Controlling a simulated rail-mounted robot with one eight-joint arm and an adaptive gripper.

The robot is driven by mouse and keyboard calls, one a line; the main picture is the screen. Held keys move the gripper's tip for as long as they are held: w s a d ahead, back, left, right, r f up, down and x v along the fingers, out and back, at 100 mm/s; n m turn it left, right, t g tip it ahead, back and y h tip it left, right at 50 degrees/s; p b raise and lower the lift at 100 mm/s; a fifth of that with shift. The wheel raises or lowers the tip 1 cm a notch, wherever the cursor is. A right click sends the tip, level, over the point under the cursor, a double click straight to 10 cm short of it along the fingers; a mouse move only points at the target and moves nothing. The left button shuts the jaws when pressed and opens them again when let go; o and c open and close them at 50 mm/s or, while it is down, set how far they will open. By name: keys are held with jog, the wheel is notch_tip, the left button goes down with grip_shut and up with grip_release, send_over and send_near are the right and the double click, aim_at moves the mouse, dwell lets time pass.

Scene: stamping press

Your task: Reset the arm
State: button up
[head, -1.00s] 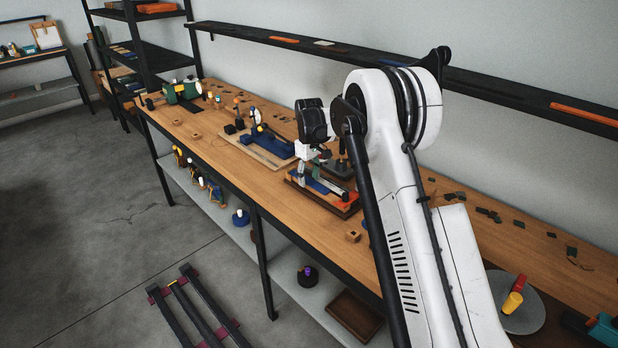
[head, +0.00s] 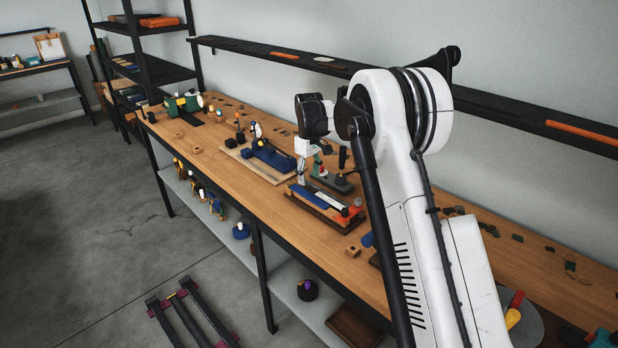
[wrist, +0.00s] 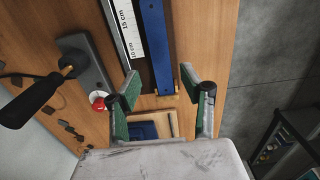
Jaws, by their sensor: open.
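My gripper (head: 302,180) hangs at the left end of a long blue fixture (head: 322,203) on the wooden bench. In the wrist view my gripper (wrist: 158,82) shows two green-padded fingers spread apart with nothing held between them. The blue fixture (wrist: 154,40) with its centimetre ruler (wrist: 128,30) lies beyond the fingertips. A grey-based device (head: 334,182) with a black lever stands behind the fixture. The black lever (wrist: 30,102) and a red knob (wrist: 97,98) show at left in the wrist view. I cannot tell whether the fingers touch the fixture.
Another blue device on a light board (head: 262,160) stands farther left, with a green machine (head: 183,104) beyond it. A small wooden block (head: 352,252) lies near the bench's front edge. A dark wall shelf (head: 290,62) runs behind my arm. Open floor (head: 80,230) lies in front.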

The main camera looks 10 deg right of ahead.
jog(key=s+r+m+t+b, duration=0.2)
jog(key=s+r, duration=0.6)
jog(key=s, duration=0.3)
jog(key=s+r+m+t+b, duration=0.1)
jog(key=s+r, duration=0.7)
jog(key=s, duration=0.3)
jog(key=s+f+m+t+b, duration=0.1)
jog(key=s+f, duration=0.3)
jog(key=s, duration=0.9)
jog(key=s+f+m+t+b, duration=0.2)
jog(key=s+f+t, duration=0.1)
jog(key=s, duration=1)
jog(key=shift+s+f, duration=0.3)
jog(key=shift+f, duration=0.1)
